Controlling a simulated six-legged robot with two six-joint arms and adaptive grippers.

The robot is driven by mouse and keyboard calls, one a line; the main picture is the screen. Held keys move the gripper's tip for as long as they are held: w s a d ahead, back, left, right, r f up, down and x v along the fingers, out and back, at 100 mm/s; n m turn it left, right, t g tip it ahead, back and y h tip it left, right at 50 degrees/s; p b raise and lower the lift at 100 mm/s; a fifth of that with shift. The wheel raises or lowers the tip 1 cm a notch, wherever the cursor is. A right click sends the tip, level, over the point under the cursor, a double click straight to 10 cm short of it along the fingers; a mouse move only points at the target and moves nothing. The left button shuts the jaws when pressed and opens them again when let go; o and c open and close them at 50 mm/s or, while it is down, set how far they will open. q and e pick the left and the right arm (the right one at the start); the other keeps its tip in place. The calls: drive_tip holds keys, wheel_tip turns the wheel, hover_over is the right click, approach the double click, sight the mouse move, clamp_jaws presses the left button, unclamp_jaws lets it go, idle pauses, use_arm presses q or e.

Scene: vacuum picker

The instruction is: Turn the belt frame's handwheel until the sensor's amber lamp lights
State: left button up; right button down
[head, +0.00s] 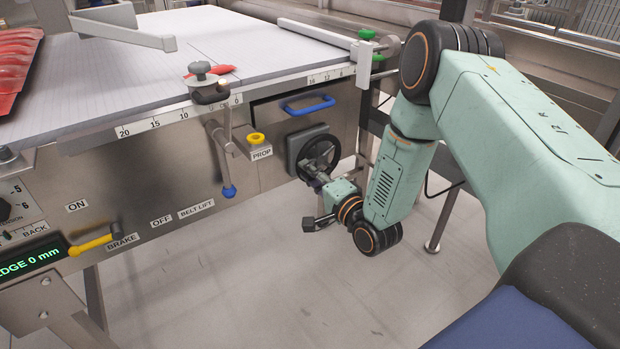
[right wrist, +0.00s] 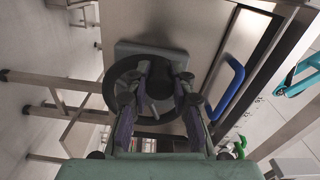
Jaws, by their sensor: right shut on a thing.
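The black handwheel (head: 322,153) sits on a grey plate on the belt frame's front panel, below a blue handle. My right gripper (head: 312,174) is at the wheel and shut on it. In the right wrist view the handwheel (right wrist: 119,82) shows its rim around my two fingers (right wrist: 158,88), which reach its middle part. The fingers hide some of the wheel. A green display (head: 28,262) at the lower left reads "EDGE 0 mm". I cannot make out the sensor's amber lamp. My left gripper is not in view.
The white belt (head: 130,75) has red trays (head: 14,62) at its left. A grey clamp knob (head: 202,70) sits near the scale's 0. The floor below is clear.

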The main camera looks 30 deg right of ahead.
drive_tip(key=shift+d+r+m, duration=0.15)
drive_tip(key=shift+r+m, duration=0.35)
drive_tip(key=shift+m, duration=0.5)
drive_tip(key=shift+d+r+m, duration=0.15)
drive_tip(key=shift+r+m, duration=0.3)
drive_tip(key=shift+m, duration=0.55)
drive_tip(key=c, duration=1.2)
unclamp_jaws()
drive_tip(key=s, duration=0.8)
drive_tip(key=s+d, duration=0.1)
drive_tip(key=s, duration=0.3)
